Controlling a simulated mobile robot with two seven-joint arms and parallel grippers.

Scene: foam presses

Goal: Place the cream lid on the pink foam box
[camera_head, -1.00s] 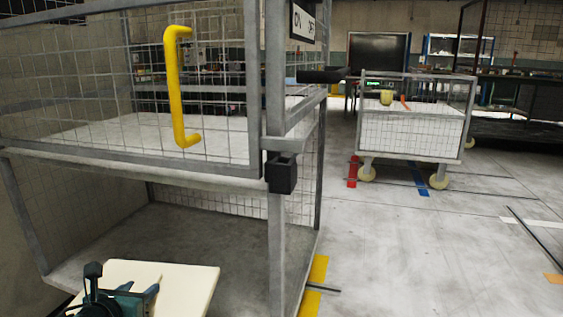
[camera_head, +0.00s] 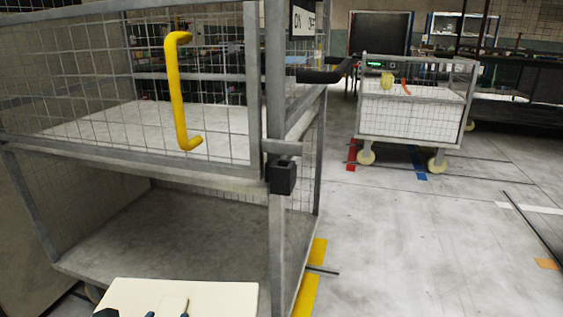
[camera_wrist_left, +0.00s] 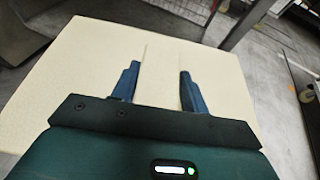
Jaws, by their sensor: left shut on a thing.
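The cream lid (camera_head: 225,294) is a flat, pale panel at the bottom edge of the head view, partly cut off by the frame. It also fills much of the left wrist view (camera_wrist_left: 80,60). My left gripper (camera_wrist_left: 157,80) is shut on the lid, with its two dark blue fingers on either side of a cream raised part. In the head view only the tips of the left gripper (camera_head: 167,309) show at the bottom edge. The pink foam box is not in view. My right gripper is not in view.
A grey wire-mesh cage (camera_head: 270,235) with a yellow handle (camera_head: 181,95) stands close ahead on the left. Its lower shelf (camera_head: 170,240) looks empty. A mesh cart (camera_head: 412,118) stands at the back right. The floor (camera_head: 420,240) to the right is mostly clear.

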